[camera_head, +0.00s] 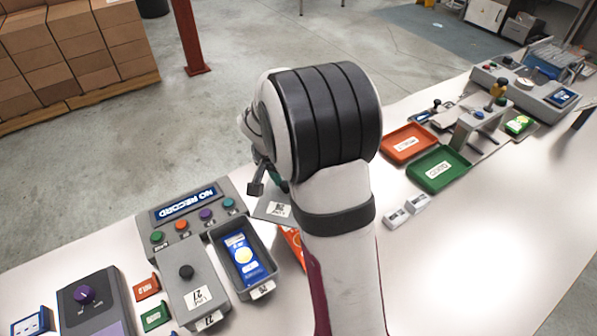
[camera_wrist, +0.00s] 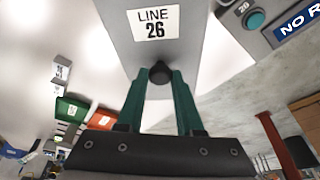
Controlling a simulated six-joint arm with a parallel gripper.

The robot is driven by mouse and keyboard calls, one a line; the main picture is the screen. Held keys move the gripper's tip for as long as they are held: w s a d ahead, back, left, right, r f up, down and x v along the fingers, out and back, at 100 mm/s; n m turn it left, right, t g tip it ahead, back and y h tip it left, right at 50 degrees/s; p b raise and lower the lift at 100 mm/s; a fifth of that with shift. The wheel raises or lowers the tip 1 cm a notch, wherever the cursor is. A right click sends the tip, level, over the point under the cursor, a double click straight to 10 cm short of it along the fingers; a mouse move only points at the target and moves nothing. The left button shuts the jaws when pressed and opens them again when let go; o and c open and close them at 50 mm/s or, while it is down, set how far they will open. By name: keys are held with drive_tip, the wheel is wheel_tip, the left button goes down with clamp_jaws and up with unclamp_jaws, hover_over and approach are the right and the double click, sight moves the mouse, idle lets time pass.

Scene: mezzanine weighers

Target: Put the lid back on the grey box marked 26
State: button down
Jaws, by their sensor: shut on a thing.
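A grey lid marked LINE 26 (camera_wrist: 164,20) fills the top of the wrist view. My gripper (camera_wrist: 158,76) is shut on its black knob (camera_wrist: 159,70), with one teal finger on each side. In the head view, the lid (camera_head: 270,209) shows beside my arm, up and right of the open grey box (camera_head: 217,262). My arm hides much of the gripper and part of the lid in the head view.
A closed grey box marked 27 (camera_head: 207,298) stands close left of the open box. A NO RECORD panel (camera_head: 168,226) with several buttons stands behind. An orange item (camera_head: 291,243) is partly hidden by my arm. Red (camera_head: 390,153) and green (camera_head: 421,181) trays lie right.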

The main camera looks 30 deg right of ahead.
sight(265, 209)
drive_tip(key=a+m+g, duration=0.1)
drive_tip(key=a+m, duration=0.1)
drive_tip(key=m, duration=0.2)
drive_tip(key=a+m+g, duration=0.1)
drive_tip(key=a+m, duration=0.2)
drive_tip(key=m, duration=0.1)
drive_tip(key=s+a+m+g, duration=0.1)
drive_tip(key=a+m, duration=0.1)
drive_tip(key=m, duration=0.2)
drive_tip(key=shift+a+m+g, duration=0.2)
drive_tip(key=shift+m+g, duration=0.2)
drive_tip(key=s+a+r+m+g+y, duration=0.1)
drive_tip(key=s+a+m+g+y, duration=0.2)
drive_tip(key=a+m, duration=0.75)
drive_tip(key=shift+w+d+f+m+t+y, duration=0.15)
drive_tip(key=shift+d+f+m, duration=0.45)
drive_tip(key=shift+f, duration=0.35)
drive_tip(key=shift+s+d+f+m+t+y, duration=0.1)
drive_tip(key=shift+d+f+m+t, duration=0.1)
drive_tip(key=shift+d+f+m, duration=0.6)
drive_tip(key=shift+w+d+f+m+t+y, duration=0.15)
drive_tip(key=shift+d+f+m, duration=0.2)
drive_tip(key=shift+f, duration=0.8)
drive_tip(key=shift+s+f, duration=0.1)
drive_tip(key=shift+f, duration=0.25)
unclamp_jaws()
